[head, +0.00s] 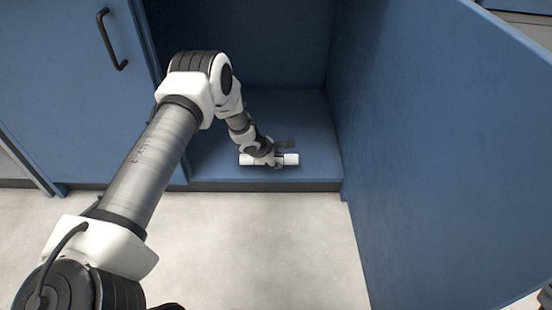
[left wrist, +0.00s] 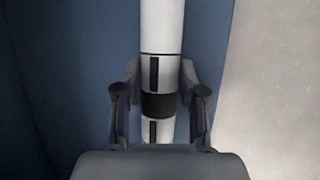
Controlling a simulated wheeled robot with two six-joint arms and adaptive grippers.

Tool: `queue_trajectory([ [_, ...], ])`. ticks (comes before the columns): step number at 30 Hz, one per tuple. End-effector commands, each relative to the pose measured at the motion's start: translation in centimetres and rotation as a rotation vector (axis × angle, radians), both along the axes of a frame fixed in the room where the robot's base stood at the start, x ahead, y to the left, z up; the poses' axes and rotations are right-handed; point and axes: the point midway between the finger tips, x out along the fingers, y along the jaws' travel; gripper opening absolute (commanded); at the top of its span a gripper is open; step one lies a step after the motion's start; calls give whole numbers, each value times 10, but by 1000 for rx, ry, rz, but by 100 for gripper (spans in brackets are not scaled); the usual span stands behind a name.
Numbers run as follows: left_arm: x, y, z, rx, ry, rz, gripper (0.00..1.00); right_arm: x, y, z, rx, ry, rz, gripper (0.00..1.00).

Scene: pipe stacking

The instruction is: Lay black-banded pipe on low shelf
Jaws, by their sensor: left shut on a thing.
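The white pipe (head: 291,159) is at the front of the low blue shelf (head: 215,165) inside the open cabinet, lying crosswise in the head view. My left gripper (head: 275,156) is on the middle of the pipe and hides that part in the head view. In the left wrist view, the pipe (left wrist: 161,30) shows a black band (left wrist: 158,106) between my left gripper's fingers (left wrist: 159,100), which are shut on it. Whether the pipe touches the shelf is hard to tell. My right gripper is not in view.
An open blue door (head: 430,130) stands on the right of the cabinet. A closed blue door (head: 60,80) with a black handle (head: 110,40) is on the left. The pale floor (head: 260,250) in front is clear. The shelf's front edge (head: 255,186) is just before the pipe.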

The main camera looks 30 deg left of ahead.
Motion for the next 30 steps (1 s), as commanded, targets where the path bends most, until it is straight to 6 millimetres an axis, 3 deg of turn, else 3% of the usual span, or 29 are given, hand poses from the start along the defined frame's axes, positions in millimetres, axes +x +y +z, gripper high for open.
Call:
queue_trajectory([
  [18,0,0,-9,0,-1,0,3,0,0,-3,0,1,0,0],
  [19,0,0,-8,0,-1,0,47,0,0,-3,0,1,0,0],
  [21,0,0,-8,0,0,0,69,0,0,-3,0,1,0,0],
  [30,-1,0,-9,0,1,0,69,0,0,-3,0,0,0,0],
])
